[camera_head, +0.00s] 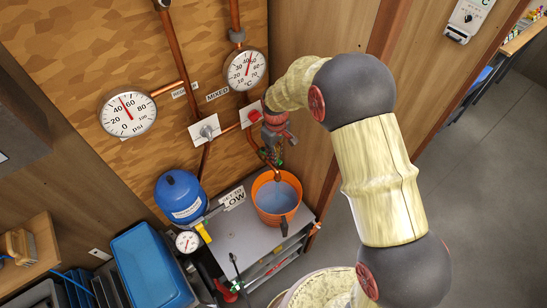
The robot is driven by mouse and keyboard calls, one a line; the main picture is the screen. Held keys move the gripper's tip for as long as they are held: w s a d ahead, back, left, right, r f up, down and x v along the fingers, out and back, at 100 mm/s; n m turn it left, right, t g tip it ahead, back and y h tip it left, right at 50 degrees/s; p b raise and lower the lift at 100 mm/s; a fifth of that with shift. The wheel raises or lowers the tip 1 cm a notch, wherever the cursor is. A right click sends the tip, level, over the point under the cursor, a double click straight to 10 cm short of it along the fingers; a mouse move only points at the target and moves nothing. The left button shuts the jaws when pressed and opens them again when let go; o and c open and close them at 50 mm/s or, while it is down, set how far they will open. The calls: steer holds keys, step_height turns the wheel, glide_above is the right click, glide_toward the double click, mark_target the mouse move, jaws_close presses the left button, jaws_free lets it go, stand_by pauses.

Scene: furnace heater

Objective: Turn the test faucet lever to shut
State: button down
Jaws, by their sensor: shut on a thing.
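My gripper (276,153) is at the wall, pointing down beside the copper pipe that drops from the mixed gauge. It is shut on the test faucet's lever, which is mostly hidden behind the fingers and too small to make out. The faucet spout (277,174) shows just below the fingers, above the bucket. The orange bucket (263,209) stands under it with bluish water inside. I cannot tell the lever's angle or whether water is running.
A red knob (254,116) and a grey knob (208,131) sit on white plates left of my gripper. Gauges (245,70) (127,115) hang on the wall. A blue bin (150,268) is lower left.

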steer(key=shift+w+d+n+b, duration=0.35)
steer(key=shift+w+n+b, duration=0.4)
steer(key=shift+n, duration=0.9)
steer(key=shift+w+d+n+b, duration=0.3)
steer(key=shift+w+n+b, duration=0.25)
steer(key=shift+w+n, duration=0.8)
steer(key=shift+w+d+n+b, duration=0.35)
steer(key=shift+w+n+b, duration=0.25)
steer(key=shift+n, duration=1.4)
steer(key=c, duration=1.8)
jaws_free()
steer(key=shift+o, duration=0.2)
step_height(320, 180, up, 12)
